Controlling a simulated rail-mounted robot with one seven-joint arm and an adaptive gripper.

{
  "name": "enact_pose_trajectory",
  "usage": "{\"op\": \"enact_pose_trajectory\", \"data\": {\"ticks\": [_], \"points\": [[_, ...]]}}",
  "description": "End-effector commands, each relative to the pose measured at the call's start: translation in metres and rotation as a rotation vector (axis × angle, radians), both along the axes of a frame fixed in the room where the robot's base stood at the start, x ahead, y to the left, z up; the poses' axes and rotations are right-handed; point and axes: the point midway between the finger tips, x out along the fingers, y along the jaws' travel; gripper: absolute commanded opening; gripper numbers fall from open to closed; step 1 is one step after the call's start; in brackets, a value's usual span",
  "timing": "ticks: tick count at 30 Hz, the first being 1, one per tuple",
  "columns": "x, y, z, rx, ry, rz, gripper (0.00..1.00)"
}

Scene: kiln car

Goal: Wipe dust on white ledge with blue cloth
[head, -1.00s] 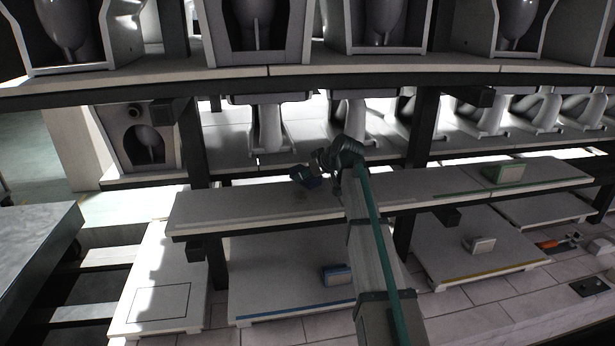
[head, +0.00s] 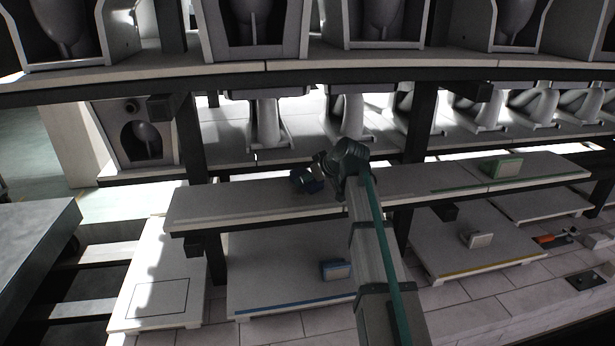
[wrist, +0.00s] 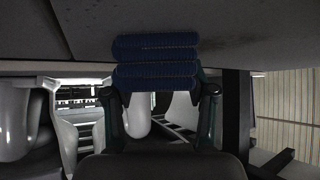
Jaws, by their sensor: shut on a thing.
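The white ledge (head: 230,202) runs across the middle of the head view, pale grey in the shade with a light front edge. My gripper (head: 316,171) is over its right part, shut on the ribbed, dark blue cloth (head: 306,183). In the wrist view the cloth (wrist: 155,62) sits between the two fingertips (wrist: 158,88) and lies against or very close to the ledge surface (wrist: 225,35); I cannot tell if it touches. A few faint dark specks show on that surface beside the cloth. Dust under the cloth is hidden.
A green-edged ledge with a green-and-white block (head: 503,168) continues on the right. Lower boards hold a blue-and-white block (head: 335,270) and a pale block (head: 476,239). Dark posts (head: 193,140) and a shelf of ceramic pieces (head: 265,120) stand behind. The ledge's left part is clear.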

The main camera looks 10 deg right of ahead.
Motion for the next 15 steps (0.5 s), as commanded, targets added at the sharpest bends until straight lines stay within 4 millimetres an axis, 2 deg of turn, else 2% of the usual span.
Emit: {"op": "enact_pose_trajectory", "data": {"ticks": [8, 15], "points": [[-0.001, 0.000, -0.001, -0.001, 0.001, 0.000, 0.09], [-0.016, 0.000, -0.001, -0.001, 0.002, 0.000, 0.09]]}}
